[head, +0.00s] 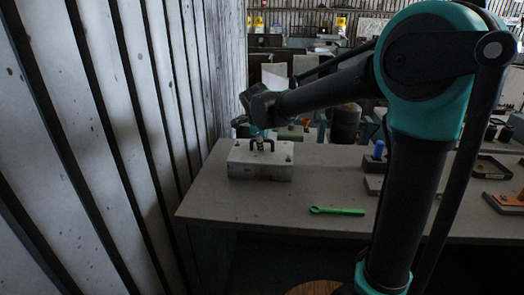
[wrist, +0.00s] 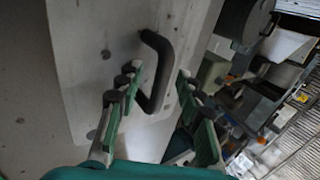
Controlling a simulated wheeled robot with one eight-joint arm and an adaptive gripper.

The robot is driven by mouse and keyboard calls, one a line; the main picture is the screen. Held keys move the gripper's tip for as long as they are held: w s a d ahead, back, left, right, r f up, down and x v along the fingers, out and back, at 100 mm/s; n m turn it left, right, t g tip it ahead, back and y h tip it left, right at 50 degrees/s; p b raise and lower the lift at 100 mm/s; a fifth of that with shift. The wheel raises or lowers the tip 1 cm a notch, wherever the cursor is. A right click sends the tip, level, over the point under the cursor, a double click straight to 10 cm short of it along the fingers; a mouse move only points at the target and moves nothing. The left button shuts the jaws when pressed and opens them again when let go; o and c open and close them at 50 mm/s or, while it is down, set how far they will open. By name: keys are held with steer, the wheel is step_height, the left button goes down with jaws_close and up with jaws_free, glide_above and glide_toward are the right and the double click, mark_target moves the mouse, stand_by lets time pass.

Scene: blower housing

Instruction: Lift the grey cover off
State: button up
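The grey cover (head: 258,172) is a pale, speckled block on the bench, with a black U-shaped handle (head: 272,146) on its top. In the wrist view, the cover (wrist: 85,60) is a pale plate with round bolt heads, and the handle (wrist: 163,52) stands out from it. My gripper (wrist: 158,82) is open, with one green-padded finger on each side of the handle's lower part. A gap shows between the fingers and the handle. In the head view, my gripper (head: 257,138) is just above the cover at the handle, small and partly hidden by the arm.
The cover sits near the far left of the bench (head: 300,200), close to a ribbed wall (head: 120,130). A green wrench (head: 337,211) lies at the front edge. A blue-topped part (head: 378,150), a dark tray (head: 490,167) and an orange part (head: 510,199) are on the right.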

jaws_close()
steer(key=shift+r, duration=0.1)
stand_by(0.3)
step_height(320, 180, up, 28)
stand_by(1.2)
